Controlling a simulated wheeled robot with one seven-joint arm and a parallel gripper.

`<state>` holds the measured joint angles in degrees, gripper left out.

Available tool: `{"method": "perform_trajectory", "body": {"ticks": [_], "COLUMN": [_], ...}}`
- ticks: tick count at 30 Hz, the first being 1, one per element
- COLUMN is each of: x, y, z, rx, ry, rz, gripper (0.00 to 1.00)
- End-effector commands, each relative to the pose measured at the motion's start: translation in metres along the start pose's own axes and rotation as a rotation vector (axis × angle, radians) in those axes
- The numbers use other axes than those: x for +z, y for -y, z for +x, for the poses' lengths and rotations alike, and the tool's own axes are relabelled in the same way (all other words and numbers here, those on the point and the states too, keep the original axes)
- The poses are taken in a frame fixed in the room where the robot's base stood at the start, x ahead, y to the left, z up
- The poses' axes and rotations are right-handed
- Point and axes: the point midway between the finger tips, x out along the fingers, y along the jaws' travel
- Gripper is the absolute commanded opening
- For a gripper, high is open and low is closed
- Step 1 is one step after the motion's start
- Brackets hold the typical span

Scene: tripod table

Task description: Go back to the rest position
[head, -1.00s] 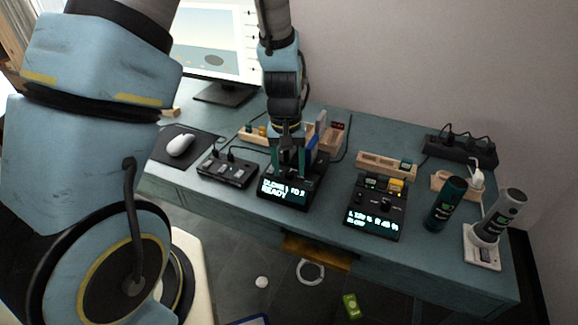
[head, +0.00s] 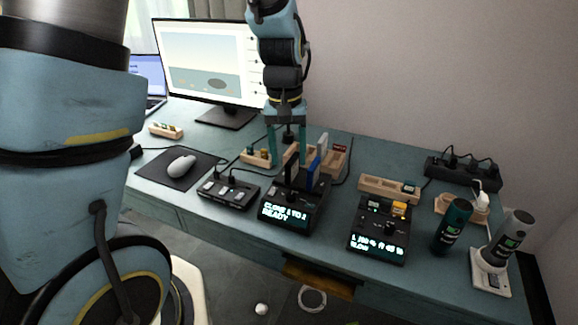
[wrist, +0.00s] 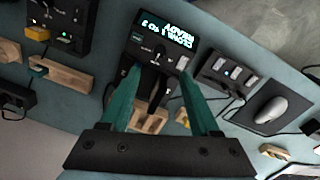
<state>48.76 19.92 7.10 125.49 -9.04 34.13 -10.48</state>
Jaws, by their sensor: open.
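My gripper (head: 287,160) is open, pointing down above the black device with a lit screen (head: 291,208) on the desk. In the wrist view, its two teal fingers (wrist: 163,72) are spread apart, with the device (wrist: 160,50) beyond them. Dark and blue upright pieces (head: 313,172) stand in the device. Nothing is seen held between the fingers. Whether a fingertip touches the upright pieces cannot be told.
The air above the desk's right side is clear.

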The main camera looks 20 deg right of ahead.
Motion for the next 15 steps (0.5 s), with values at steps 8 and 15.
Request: {"method": "perform_trajectory", "body": {"ticks": [8, 15], "x": [0.0001, 0.0000], "y": [0.0001, 0.0038], "z": [-0.0023, -0.0030], "rx": [0.000, 0.000], "ry": [0.001, -0.001], "rz": [0.000, -0.006], "gripper": [0.63, 0.63]}}
